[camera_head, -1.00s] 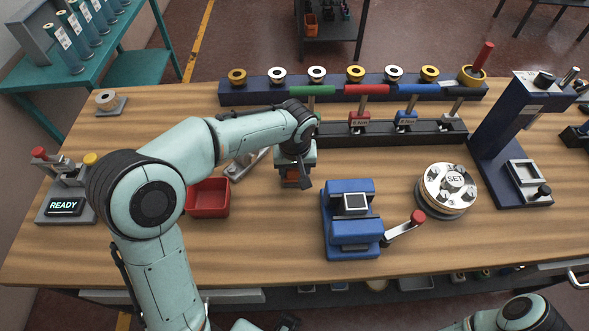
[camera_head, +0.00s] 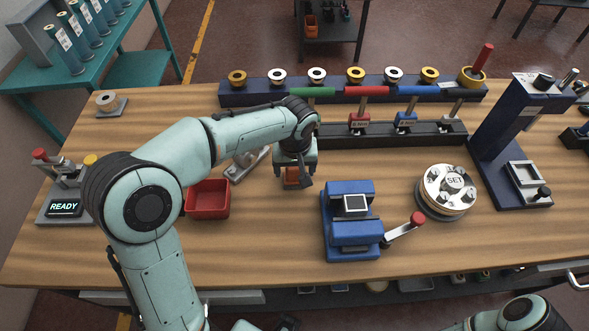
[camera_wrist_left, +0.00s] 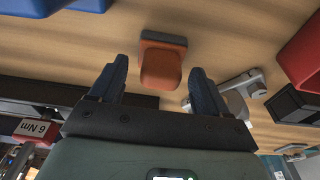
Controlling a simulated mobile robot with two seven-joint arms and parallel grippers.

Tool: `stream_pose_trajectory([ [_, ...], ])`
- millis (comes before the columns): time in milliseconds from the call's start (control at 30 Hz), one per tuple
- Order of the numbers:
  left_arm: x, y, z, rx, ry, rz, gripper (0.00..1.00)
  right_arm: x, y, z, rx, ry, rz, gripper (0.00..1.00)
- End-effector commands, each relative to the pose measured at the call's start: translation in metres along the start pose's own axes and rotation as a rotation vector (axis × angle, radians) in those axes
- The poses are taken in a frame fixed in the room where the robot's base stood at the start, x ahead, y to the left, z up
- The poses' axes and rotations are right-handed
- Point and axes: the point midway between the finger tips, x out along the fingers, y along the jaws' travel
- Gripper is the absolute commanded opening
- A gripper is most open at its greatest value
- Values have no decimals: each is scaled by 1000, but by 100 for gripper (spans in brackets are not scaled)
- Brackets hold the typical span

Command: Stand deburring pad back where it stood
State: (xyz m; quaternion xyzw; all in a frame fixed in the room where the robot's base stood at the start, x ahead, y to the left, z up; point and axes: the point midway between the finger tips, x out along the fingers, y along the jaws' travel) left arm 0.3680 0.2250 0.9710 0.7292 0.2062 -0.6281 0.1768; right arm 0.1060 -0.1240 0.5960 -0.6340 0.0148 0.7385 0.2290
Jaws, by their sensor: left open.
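The deburring pad appears to be the orange-brown block with a dark grey base. In the left wrist view the pad (camera_wrist_left: 162,65) stands on the wooden table just beyond and between my two blue fingertips. In the head view the pad (camera_head: 292,177) shows under my left gripper (camera_head: 294,180), partly hidden by it. My left gripper (camera_wrist_left: 158,82) is open, with a gap to the pad on each side. My right gripper is out of both views; only part of my right arm shows at the lower right of the head view.
A red bin (camera_head: 207,199) stands left of the pad. A blue vise (camera_head: 351,230) with a red-knobbed handle stands to the right. Behind are a rack of torque drivers (camera_head: 365,133) and a grey metal fixture (camera_head: 247,163). A round SET turntable (camera_head: 447,190) stands further right.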

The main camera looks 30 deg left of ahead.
Motion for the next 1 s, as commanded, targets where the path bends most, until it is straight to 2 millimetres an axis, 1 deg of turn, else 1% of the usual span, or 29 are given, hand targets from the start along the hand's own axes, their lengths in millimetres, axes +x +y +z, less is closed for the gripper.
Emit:
stream_pose_trajectory([
  [33, -12, 1, -1, 1, 5, 5, 76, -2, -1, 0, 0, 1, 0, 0],
  [200, -51, 1, -1, -1, 4, 6, 76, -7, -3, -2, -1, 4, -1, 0],
  [300, -71, 1, -1, 0, 4, 5, 76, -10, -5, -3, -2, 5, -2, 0],
  [433, -90, 1, 0, 0, 2, 3, 76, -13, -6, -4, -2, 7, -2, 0],
  [500, -97, 0, 0, 0, 2, 3, 76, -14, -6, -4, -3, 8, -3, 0],
  [633, -103, 0, 0, 0, 0, 1, 76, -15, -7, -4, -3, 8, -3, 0],
  [1000, -103, 0, 0, 0, 0, 1, 76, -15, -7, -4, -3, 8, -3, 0],
])
